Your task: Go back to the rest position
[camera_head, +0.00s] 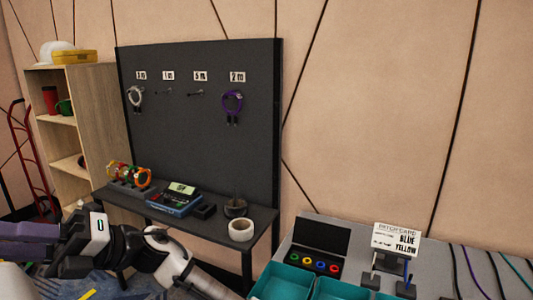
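My arm reaches across the lower left of the head view, above the floor and in front of the dark bench. My gripper (28,241) points to the left edge of the picture, where part of it is cut off. Two dark purplish finger-like parts show there, close together. I cannot tell whether they are open or shut, and I see no held object clearly.
A dark panel (200,140) holds a grey cable (135,96) and a purple cable (232,104). The bench (205,222) carries a device (175,201) and a white roll (241,230). Teal bins (283,283) stand lower right; a wooden shelf (92,90) stands left.

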